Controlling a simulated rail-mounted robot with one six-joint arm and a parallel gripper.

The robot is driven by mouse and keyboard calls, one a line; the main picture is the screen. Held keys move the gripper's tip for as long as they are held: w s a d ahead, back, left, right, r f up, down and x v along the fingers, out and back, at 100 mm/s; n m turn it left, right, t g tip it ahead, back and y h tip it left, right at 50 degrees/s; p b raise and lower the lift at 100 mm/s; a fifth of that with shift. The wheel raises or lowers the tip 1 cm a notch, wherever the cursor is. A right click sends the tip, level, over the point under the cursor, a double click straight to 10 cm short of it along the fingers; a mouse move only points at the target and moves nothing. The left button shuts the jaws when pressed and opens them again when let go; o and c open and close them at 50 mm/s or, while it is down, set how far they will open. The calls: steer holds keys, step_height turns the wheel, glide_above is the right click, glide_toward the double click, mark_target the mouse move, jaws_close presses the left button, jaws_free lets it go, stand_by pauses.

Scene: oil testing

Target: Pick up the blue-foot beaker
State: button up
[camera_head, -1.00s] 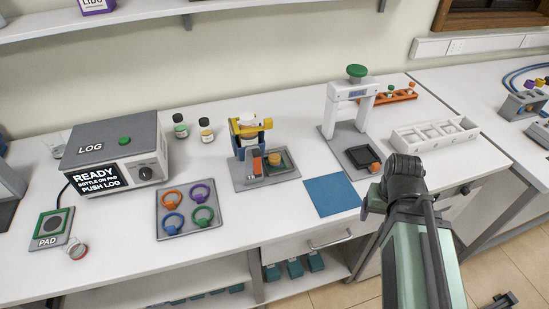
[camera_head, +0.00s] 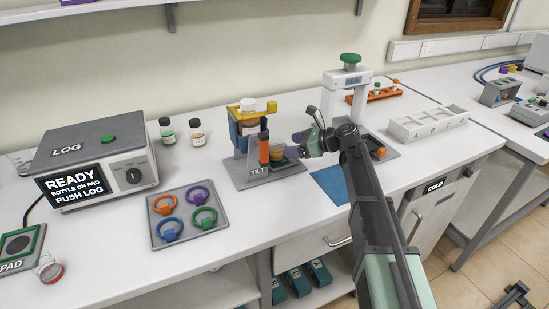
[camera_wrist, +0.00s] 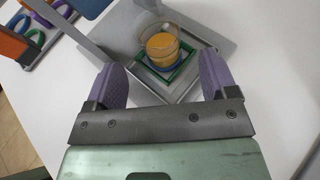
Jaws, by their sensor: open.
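The beaker (camera_wrist: 161,46) is clear glass with amber liquid and a blue foot (camera_wrist: 152,68). It stands upright inside a green square frame (camera_wrist: 185,72) on the grey plate of the tilt stand. In the head view the beaker (camera_head: 277,149) is at the stand's right side, partly hidden by my gripper. My gripper (camera_head: 297,144) is open and empty, just right of the beaker. In the wrist view its two purple fingers (camera_wrist: 162,70) point toward the beaker, one to each side, with the beaker ahead of the tips. I see no contact.
A press frame (camera_head: 345,78) stands behind right. A blue mat (camera_head: 330,184) lies in front. A ring tray (camera_head: 185,233) is left.

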mark_target(277, 148)
steer(key=shift+x, duration=0.8)
steer(key=b+x, duration=0.1)
steer(key=x, duration=0.1)
steer(key=b+x, duration=0.1)
steer(key=x, duration=0.2)
steer(key=shift+d+f, duration=0.15)
steer(key=shift+f, duration=0.05)
steer(key=shift+a, duration=0.2)
steer(key=shift+r, duration=0.15)
steer(key=shift+c, duration=0.3)
steer(key=c, duration=1)
